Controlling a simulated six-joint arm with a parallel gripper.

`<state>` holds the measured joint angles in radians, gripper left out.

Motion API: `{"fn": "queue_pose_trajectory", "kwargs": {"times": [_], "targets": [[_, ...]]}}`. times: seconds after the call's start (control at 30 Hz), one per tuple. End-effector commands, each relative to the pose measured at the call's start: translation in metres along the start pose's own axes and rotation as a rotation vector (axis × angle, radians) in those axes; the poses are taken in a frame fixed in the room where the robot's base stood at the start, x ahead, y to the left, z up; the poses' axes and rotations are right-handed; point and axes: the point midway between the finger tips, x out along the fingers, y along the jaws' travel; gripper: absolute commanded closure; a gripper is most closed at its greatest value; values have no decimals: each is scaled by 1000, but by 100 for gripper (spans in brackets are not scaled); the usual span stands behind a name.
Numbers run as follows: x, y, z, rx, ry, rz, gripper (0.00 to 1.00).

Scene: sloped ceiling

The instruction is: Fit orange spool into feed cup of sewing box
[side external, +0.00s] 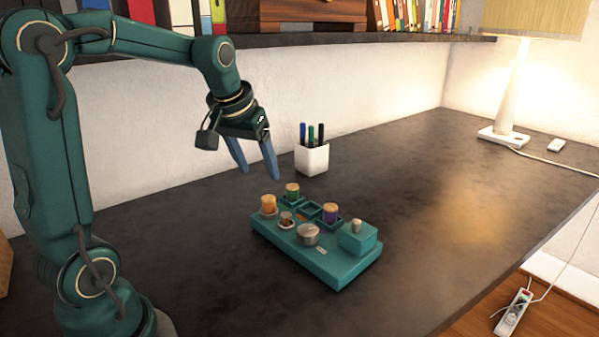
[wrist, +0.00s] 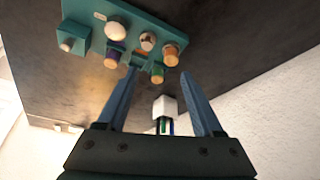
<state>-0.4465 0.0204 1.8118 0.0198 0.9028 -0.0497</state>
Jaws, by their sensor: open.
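The sewing box (side external: 345,272) is a low teal block on the dark desk; it also shows at the top of the wrist view (wrist: 150,22). The orange spool (side external: 268,204) stands upright at the box's left end; in the wrist view it is the orange piece (wrist: 171,55). A small round metal fitting (side external: 286,219) is beside it; I cannot tell whether this is the feed cup. My gripper (side external: 260,174) is open and empty, above and behind the box's left end, apart from the spools. Its two blue fingers also show in the wrist view (wrist: 158,73).
A green spool (side external: 292,190) and a purple spool (side external: 331,213) stand along the box's back side. A silver knob (side external: 308,235) and a raised teal block (side external: 359,238) are on top. A white pen cup (side external: 312,158) stands behind. The desk's right side is clear before the lamp (side external: 508,95).

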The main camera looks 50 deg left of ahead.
Motion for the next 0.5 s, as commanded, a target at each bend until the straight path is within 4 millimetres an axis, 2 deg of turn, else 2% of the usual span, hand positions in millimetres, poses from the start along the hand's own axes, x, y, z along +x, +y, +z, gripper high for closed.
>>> {"fn": "queue_pose_trajectory", "kwargs": {"times": [0.1,0.2,0.4,0.5], "targets": [[-25,28,38,108,25,49,32],[-41,45,74,202,42,93,32],[-54,59,140,355,70,169,32],[-55,60,161,404,79,194,32]]}}
